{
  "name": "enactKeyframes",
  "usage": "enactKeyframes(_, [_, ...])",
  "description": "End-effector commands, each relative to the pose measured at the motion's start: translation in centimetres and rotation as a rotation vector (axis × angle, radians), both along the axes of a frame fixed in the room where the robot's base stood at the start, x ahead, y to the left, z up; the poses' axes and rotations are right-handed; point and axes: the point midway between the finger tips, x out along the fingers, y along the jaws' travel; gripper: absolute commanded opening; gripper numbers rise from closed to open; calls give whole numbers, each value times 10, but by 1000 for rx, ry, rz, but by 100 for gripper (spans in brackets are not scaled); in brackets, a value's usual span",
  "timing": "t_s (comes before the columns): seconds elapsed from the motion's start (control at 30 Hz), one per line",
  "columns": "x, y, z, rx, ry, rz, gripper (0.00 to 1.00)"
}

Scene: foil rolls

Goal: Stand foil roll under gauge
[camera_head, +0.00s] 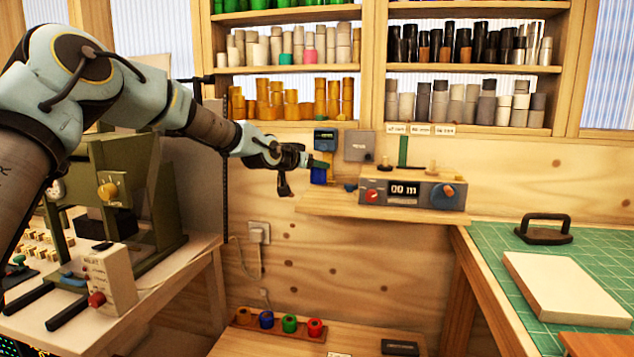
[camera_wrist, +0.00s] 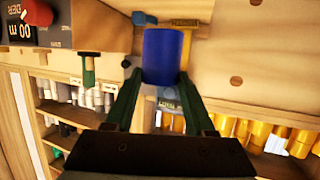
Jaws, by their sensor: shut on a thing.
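My gripper (camera_head: 316,164) is at the left end of the small wall shelf (camera_head: 385,208). Its green fingers are shut on a blue foil roll (camera_head: 318,175). In the wrist view, which looks upside down, the blue roll (camera_wrist: 162,50) sits between the fingertips with its axis roughly upright. A small dark gauge with a teal display (camera_head: 325,138) is on the wall just above the roll in the head view. I cannot tell whether the roll touches the shelf or is exactly under the gauge.
A grey counter box (camera_head: 413,192) reading "00 m" stands on the shelf to the right. A rack (camera_head: 283,328) with several coloured rolls is below. Shelves of rolls (camera_head: 470,55) are above. A green cutting mat (camera_head: 490,240) lies on the right bench.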

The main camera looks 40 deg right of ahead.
Motion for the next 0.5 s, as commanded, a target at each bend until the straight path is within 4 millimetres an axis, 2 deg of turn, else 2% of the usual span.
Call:
enactKeyframes(0.23, [0,0,-20,1,1,-1,0])
enactKeyframes(0.4, [-1,0,-43,2,2,-1,0])
enactKeyframes(0.5, [0,0,-49,-2,0,0,0])
